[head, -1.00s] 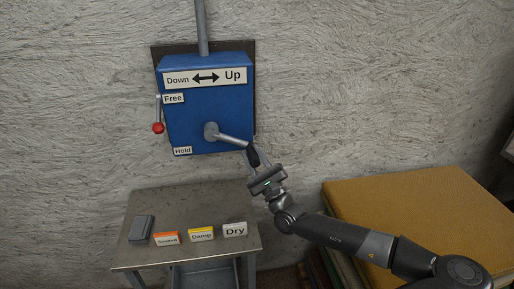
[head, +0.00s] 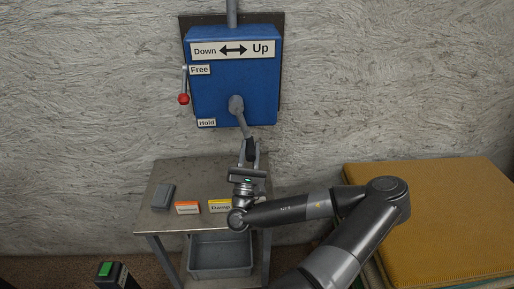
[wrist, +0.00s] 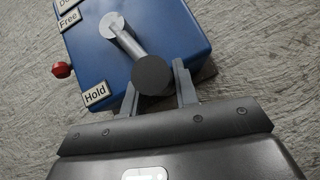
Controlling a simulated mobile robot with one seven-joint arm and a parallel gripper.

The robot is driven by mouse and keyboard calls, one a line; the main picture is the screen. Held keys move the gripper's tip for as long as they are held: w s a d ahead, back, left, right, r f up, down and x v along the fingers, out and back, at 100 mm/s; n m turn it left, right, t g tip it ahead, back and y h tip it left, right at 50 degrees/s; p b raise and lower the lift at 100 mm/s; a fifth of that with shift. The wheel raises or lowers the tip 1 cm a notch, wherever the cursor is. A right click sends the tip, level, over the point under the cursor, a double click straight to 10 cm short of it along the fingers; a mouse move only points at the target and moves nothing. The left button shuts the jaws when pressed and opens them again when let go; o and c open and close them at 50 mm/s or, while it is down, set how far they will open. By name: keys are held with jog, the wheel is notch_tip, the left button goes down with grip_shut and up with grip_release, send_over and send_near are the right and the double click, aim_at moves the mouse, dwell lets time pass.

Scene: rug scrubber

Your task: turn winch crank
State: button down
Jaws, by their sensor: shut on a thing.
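The blue winch box (head: 220,87) is fixed to the wall, with a "Down / Up" arrow label (head: 232,49) on it. Its grey crank (head: 241,118) points down and slightly right from its hub, and its dark handle (head: 250,147) is at the lower end. My gripper (head: 249,156) is shut on the handle from below. In the wrist view the handle's round dark end (wrist: 153,75) shows between my gripper's fingers (wrist: 158,92). A red-knobbed lever (head: 183,98) hangs on the box's left side, between the "Free" (head: 200,70) and "Hold" (head: 206,122) labels.
A metal table (head: 160,215) stands below the box, with a grey block (head: 163,196) and orange (head: 187,208) and yellow (head: 219,206) tags. A grey bin (head: 220,262) sits under it. A large mustard stack (head: 440,220) fills the right. A green-topped post (head: 105,269) is at lower left.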

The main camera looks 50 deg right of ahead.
jog(key=shift+w+a+r+m+g+h, duration=0.1)
jog(key=shift+w+a+m+g+h, duration=0.15)
jog(key=shift+m+g, duration=0.3)
jog(key=shift+w+a+m+g+h, duration=0.2)
jog(key=shift+a+m+g+h, duration=0.05)
jog(key=shift+m+g, duration=0.3)
jog(key=c, duration=1.1)
grip_release()
jog(key=shift+s+d, duration=0.1)
jog(key=shift+d, duration=0.05)
